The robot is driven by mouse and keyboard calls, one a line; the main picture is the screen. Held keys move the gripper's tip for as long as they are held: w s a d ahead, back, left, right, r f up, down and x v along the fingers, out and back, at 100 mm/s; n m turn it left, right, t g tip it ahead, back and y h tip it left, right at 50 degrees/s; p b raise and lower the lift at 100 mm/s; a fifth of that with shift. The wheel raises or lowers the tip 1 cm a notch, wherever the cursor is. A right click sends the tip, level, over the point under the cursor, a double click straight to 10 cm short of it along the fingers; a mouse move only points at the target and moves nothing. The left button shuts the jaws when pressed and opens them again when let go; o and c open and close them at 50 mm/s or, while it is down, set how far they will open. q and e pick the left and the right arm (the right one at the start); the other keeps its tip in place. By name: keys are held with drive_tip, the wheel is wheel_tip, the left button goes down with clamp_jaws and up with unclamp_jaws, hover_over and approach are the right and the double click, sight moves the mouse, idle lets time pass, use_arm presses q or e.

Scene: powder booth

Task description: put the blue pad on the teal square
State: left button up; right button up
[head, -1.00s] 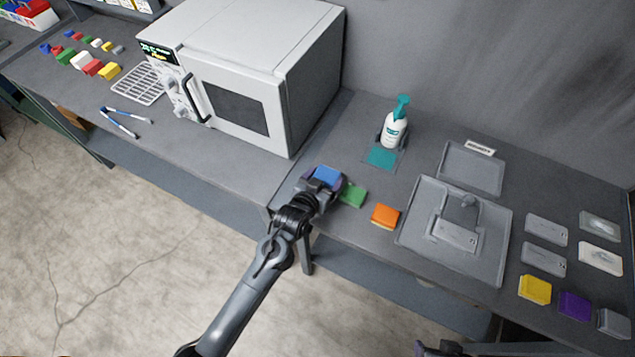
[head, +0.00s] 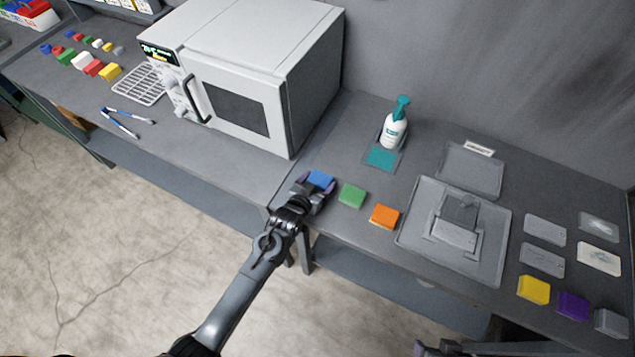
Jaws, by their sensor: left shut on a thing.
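The blue pad (head: 320,179) is between the fingers of my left gripper (head: 313,188), which is shut on it near the front edge of the right-hand bench. I cannot tell whether the pad touches the bench. The teal square (head: 381,158) lies flat on the bench, behind and to the right of the gripper, with nothing on it. A small part of what looks like my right gripper (head: 438,348) shows at the bottom edge; its fingers are mostly cut off.
A green pad (head: 352,195) and an orange pad (head: 384,215) lie right of the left gripper. A white bottle with teal pump (head: 393,130) stands just behind the teal square. A grey tray (head: 410,238) lies farther right. A white oven (head: 240,75) stands at the left.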

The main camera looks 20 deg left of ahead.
use_arm(q)
drive_tip(key=shift+f, duration=0.2)
drive_tip(key=o, duration=0.9)
drive_tip(key=shift+f+b, duration=0.1)
drive_tip(key=shift+b, duration=0.25)
drive_tip(key=v, duration=1)
drive_tip(key=shift+s+d, duration=0.2)
drive_tip(key=shift+s, duration=0.2)
drive_tip(key=s+a+r+g, duration=0.1)
drive_tip(key=s+g, duration=0.2)
drive_tip(key=s, duration=0.4)
drive_tip(key=s+a+r+g, duration=0.1)
drive_tip(key=s+g, duration=0.2)
drive_tip(key=s, duration=0.5)
drive_tip(key=s+a+r+m+g+y, duration=0.1)
drive_tip(key=s+g, duration=0.2)
drive_tip(key=s, duration=0.4)
drive_tip(key=shift+s+a+g, duration=0.25)
drive_tip(key=shift+s+g, duration=0.15)
